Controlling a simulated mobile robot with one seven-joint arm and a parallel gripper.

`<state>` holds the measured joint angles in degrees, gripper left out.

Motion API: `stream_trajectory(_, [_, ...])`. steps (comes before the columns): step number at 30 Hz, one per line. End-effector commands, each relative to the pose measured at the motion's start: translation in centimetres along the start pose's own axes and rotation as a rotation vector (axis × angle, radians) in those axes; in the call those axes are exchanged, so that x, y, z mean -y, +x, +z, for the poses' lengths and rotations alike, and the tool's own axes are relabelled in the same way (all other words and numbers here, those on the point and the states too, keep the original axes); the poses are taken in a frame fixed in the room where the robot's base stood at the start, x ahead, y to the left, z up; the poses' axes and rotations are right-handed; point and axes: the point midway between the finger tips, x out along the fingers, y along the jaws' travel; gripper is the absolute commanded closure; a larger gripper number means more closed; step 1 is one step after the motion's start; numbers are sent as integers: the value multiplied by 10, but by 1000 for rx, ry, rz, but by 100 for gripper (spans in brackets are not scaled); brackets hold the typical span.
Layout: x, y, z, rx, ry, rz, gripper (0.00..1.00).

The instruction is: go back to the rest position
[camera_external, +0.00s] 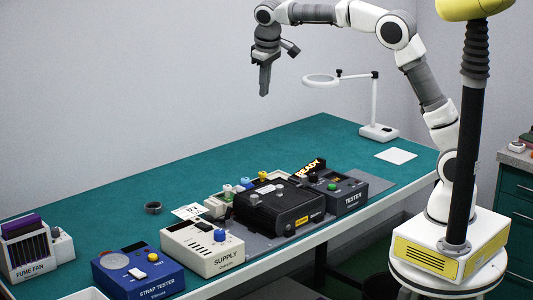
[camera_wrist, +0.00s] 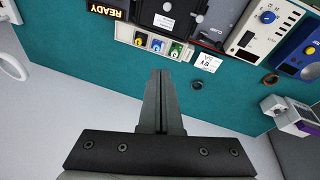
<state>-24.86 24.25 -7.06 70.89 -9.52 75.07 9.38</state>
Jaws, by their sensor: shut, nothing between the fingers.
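My gripper (camera_external: 265,91) hangs from the raised arm, pointing down, high above the back part of the green bench (camera_external: 110,205). In the wrist view my gripper (camera_wrist: 160,73) has its two dark fingers closed together, with nothing between them. The fingertips are well clear of every object on the bench.
Along the bench's front stand a black unit (camera_external: 275,205), a tester (camera_external: 342,192), a white supply (camera_external: 203,247), a blue strap tester (camera_external: 138,272) and a fume fan (camera_external: 28,250). A ring magnifier lamp (camera_external: 375,105) stands right of my gripper. The bench's back middle is clear.

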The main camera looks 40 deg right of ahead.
Motion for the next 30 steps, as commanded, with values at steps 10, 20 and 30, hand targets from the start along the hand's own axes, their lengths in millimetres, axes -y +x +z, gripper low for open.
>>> stream_trajectory(10, [-65,-45,97,-74,80,-83,100])
stream_trajectory(20, [-89,-54,205,-158,145,-123,100])
stream_trajectory(30, [-87,-29,308,-244,205,-123,100])
